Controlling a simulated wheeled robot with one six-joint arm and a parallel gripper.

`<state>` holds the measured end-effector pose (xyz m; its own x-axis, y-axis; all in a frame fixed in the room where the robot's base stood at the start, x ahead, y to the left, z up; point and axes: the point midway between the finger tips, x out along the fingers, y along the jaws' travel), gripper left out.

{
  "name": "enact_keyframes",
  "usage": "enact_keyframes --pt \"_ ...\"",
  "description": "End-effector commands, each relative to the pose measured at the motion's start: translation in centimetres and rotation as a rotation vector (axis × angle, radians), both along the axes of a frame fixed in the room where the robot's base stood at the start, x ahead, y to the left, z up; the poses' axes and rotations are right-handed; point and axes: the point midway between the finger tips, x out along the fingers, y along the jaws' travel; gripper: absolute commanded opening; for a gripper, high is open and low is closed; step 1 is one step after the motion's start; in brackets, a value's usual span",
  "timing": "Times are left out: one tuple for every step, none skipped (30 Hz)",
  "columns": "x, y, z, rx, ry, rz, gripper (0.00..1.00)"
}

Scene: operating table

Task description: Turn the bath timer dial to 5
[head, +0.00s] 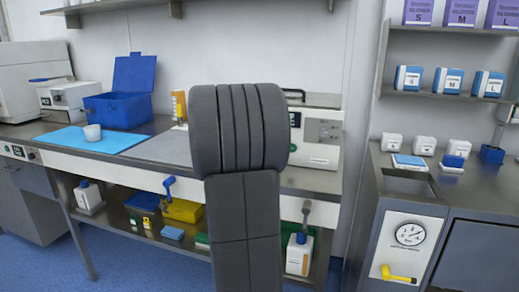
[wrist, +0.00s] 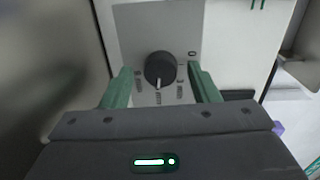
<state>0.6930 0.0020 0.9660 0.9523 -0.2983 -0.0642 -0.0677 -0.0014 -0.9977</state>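In the wrist view a round black dial (wrist: 160,69) sits on a grey panel (wrist: 135,20) with small marks around it. A white pointer line on the dial points toward the bottom of the picture; most marks are too blurred to read. My gripper (wrist: 162,84) is open, with one green finger on each side of the dial. The fingers look apart from the dial, with a gap on both sides. In the head view my arm hides the gripper. A white device (head: 322,134) with a grey panel stands behind it; its dial cannot be made out clearly.
The bench (head: 150,150) carries a blue mat (head: 65,137), a blue open box (head: 125,97) and a yellow bottle (head: 179,106). A lower shelf holds bins and bottles. At right a cabinet has a gauge (head: 410,234) and yellow lever (head: 398,275).

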Motion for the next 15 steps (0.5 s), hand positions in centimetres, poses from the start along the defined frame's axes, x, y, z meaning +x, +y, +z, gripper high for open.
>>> enact_keyframes --pt "0.0 0.0 0.0 0.000 0.000 0.000 0.55" --pt "0.0 0.0 0.0 0.000 0.000 0.000 0.55" --pt "0.0 0.0 0.0 0.000 -0.001 0.000 0.55" --pt "0.0 0.0 0.0 0.000 -0.001 0.000 0.55" --pt "0.0 0.0 0.1 0.000 -0.001 0.000 0.55" --pt "-0.1 0.0 0.1 0.000 -0.001 0.001 0.55" --pt "-0.2 0.1 0.1 0.000 -0.001 0.001 0.55" --pt "-0.4 0.2 0.1 0.000 -0.001 0.001 0.55" --pt "-0.7 0.3 0.1 -0.001 0.000 0.002 0.55" --pt "-1.0 0.4 0.1 -0.001 0.000 0.002 0.55" --pt "-1.4 0.5 0.2 0.000 -0.001 0.002 0.55" --pt "-2.1 0.7 0.3 0.000 -0.001 0.002 0.55" --pt "-2.6 0.9 0.3 0.000 -0.001 0.002 0.55" --pt "-3.3 1.1 0.4 0.000 -0.001 0.004 0.55" --pt "-4.1 1.4 0.5 0.000 -0.002 0.004 0.55"
